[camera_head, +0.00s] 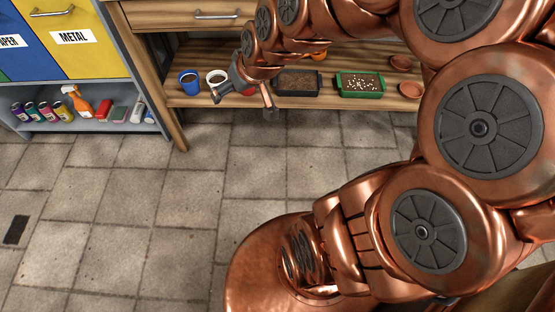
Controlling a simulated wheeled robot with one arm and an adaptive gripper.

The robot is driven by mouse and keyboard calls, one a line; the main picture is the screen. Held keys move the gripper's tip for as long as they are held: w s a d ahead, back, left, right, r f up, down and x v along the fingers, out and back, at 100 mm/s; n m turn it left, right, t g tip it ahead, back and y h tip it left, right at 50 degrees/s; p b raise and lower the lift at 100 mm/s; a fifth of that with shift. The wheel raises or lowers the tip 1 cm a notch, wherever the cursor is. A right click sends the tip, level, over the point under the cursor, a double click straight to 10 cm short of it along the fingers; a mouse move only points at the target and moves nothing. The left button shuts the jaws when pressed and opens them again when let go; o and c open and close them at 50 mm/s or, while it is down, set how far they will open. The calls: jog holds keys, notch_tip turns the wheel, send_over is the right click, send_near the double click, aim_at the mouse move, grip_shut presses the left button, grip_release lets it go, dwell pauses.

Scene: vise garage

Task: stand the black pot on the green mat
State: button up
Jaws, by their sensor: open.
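I cannot make out a black pot or a green mat in the head view; my arm covers much of the right side. My gripper (242,104) is open at the front of the wooden bench's lower shelf, its fingers spread apart. A red thing, perhaps a pot, shows partly behind the gripper. Whether anything touches the fingers is too small to tell.
On the lower shelf (330,101) stand a blue pot (189,84), a white pot (215,76), a dark tray (298,82), a green seed tray (360,84) and terracotta dishes (408,89). A grey cabinet (95,128) holds cans and bottles at left. Tiled floor is clear.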

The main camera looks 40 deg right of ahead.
jog(key=s+a+f+g, duration=0.1)
jog(key=s+a+g, duration=0.1)
jog(key=s, duration=0.3)
jog(key=s+a+f+g, duration=0.1)
jog(key=s+a+g, duration=0.1)
jog(key=s, duration=0.4)
jog(key=shift+s+a+f+n+g, duration=0.15)
jog(key=shift+a+f+n+g, duration=0.15)
jog(key=shift+a+f+g, duration=0.1)
jog(key=s+g, duration=0.1)
jog(key=s, duration=0.3)
jog(key=s+g, duration=0.2)
jog(key=s, duration=0.2)
jog(key=s+r+g+h, duration=0.1)
jog(key=s, duration=0.3)
jog(key=shift+a, duration=0.35)
